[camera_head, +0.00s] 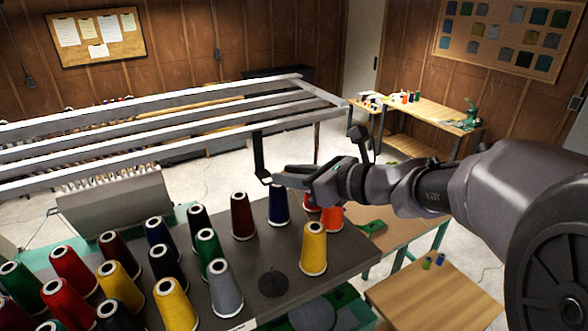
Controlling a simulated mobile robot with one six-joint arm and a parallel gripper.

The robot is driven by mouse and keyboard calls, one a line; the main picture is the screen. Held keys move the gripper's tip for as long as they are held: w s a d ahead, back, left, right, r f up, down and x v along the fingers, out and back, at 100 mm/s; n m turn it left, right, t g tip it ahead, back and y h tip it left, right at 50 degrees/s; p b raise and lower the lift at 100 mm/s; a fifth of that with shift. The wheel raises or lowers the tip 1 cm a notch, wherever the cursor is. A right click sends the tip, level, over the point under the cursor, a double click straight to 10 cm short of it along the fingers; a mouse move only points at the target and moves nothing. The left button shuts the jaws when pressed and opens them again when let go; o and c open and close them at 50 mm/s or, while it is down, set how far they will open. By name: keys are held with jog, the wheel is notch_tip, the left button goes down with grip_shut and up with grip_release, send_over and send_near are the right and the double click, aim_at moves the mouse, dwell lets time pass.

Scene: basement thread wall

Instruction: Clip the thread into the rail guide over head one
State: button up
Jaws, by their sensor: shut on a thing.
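My gripper (275,180) is in the middle of the view, reaching in from the right. Its fingers are shut at the lower end of a black hanging guide (261,158), which comes down from the front bar of the metal rail (215,135). The thread itself is too thin to make out at the fingertips. A dark blue thread cone (278,207) stands on the rack just below my gripper. I cannot tell whether the fingers touch the guide or are only in front of it.
Several coloured cones crowd the grey rack top (335,265), including a yellow cone (313,248) near its right end. A bare dark cone holder (273,282) stands at the front. A wooden table (430,290) is at lower right. Open floor lies behind.

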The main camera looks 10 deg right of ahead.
jog(key=w+a, duration=0.2)
jog(key=w, duration=0.1)
jog(key=w+p, duration=0.1)
jog(key=w, duration=0.1)
jog(key=shift+w+a, duration=0.15)
jog(key=shift+a, duration=0.25)
jog(key=shift+f+b, duration=0.5)
jog(key=shift+f, duration=0.35)
jog(key=shift+a+f+b, duration=0.15)
jog(key=shift+f+b, duration=0.3)
jog(key=shift+s+a, duration=0.1)
jog(key=shift+s, duration=0.1)
jog(key=shift+f+b, duration=0.15)
jog(key=shift+b, duration=0.15)
